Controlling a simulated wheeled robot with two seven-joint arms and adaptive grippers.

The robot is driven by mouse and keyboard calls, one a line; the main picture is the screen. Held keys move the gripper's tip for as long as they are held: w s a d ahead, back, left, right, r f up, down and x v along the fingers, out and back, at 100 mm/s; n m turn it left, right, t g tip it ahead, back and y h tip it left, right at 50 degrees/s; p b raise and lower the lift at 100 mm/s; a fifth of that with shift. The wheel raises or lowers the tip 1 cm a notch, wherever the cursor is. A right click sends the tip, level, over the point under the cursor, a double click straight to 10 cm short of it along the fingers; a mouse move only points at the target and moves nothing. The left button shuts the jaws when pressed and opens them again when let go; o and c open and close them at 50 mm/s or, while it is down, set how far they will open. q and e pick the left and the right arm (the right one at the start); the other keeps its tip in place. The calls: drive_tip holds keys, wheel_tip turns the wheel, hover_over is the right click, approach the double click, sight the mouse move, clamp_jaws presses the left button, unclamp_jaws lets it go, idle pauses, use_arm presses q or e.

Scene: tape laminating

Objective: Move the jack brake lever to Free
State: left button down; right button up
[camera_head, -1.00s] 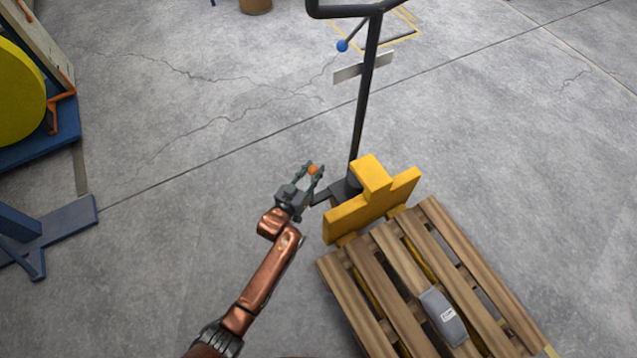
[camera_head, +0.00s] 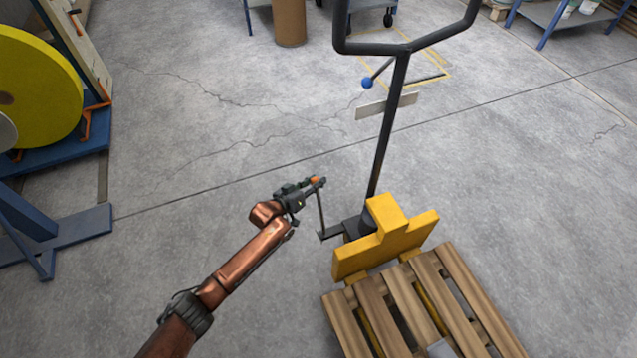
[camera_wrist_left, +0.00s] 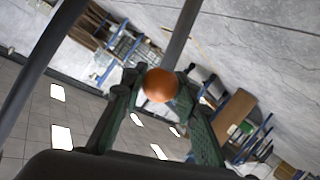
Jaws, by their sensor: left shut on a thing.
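The brake lever is a thin dark rod (camera_head: 321,212) that rises from a black bracket at the jack's base and ends in an orange knob (camera_head: 315,181). My left gripper (camera_head: 312,186) is shut on the orange knob. In the left wrist view the knob (camera_wrist_left: 160,85) sits between the green fingertips (camera_wrist_left: 158,92). The fingers hide part of the knob in the head view. Any Free marking is not readable. My right gripper is not in view.
A wooden pallet (camera_head: 380,318) lies on the jack's forks. A second lever with a blue knob (camera_head: 367,83) and a pale plate (camera_head: 386,106) are on the handle. A yellow reel (camera_head: 38,90) on a blue stand is at left. Floor between is clear.

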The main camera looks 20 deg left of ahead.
use_arm(q)
drive_tip(key=shift+w+a, duration=0.1)
drive_tip(key=shift+a, duration=0.15)
drive_tip(key=c, duration=1.7)
unclamp_jaws()
drive_tip(key=shift+f, duration=0.1)
drive_tip(key=shift+o, duration=0.9)
drive_tip(key=shift+d, duration=0.1)
drive_tip(key=shift+s, duration=0.4)
drive_tip(key=v, duration=1.1)
drive_tip(key=shift+s, duration=0.15)
